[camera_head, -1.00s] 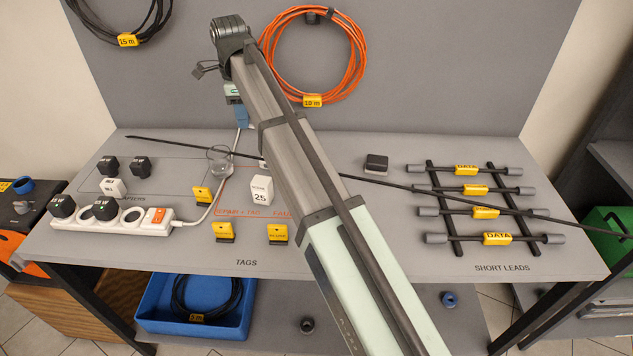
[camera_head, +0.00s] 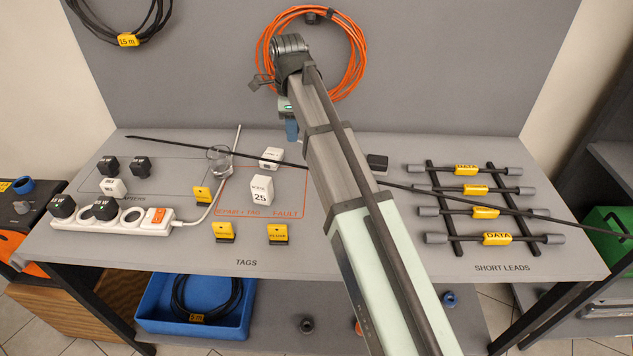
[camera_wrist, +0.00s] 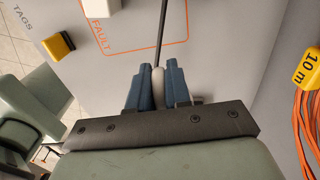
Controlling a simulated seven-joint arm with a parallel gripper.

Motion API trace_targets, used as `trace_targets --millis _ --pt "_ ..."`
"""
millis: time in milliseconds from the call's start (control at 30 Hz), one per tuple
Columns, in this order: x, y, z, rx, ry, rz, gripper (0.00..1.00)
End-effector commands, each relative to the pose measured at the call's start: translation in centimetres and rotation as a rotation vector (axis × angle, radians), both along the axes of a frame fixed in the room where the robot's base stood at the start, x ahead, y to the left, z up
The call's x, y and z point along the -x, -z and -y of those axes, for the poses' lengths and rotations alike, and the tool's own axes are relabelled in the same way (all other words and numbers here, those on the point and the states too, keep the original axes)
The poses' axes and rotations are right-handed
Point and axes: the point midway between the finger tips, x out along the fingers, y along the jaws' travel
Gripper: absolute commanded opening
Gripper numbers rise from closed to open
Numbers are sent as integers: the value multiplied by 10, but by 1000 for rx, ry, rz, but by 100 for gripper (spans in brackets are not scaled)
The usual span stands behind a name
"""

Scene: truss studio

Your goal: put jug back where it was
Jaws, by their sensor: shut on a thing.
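A long thin black rod (camera_head: 215,153) crosses the bench and passes under my arm. White blocks (camera_head: 261,190), yellow tags (camera_head: 277,233) and a power strip (camera_head: 130,215) stand nearby. A rack of leads (camera_head: 485,205) is right. An orange coil (camera_head: 353,60) hangs behind.

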Motion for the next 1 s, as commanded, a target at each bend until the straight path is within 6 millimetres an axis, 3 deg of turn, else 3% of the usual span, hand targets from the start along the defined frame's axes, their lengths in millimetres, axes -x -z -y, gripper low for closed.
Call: trace_targets --millis 333,633,1000 --pt "1 26 0 1 0 -1 0" --pt "1 69 0 1 0 -1 0" --pt "1 97 0 1 0 -1 0"
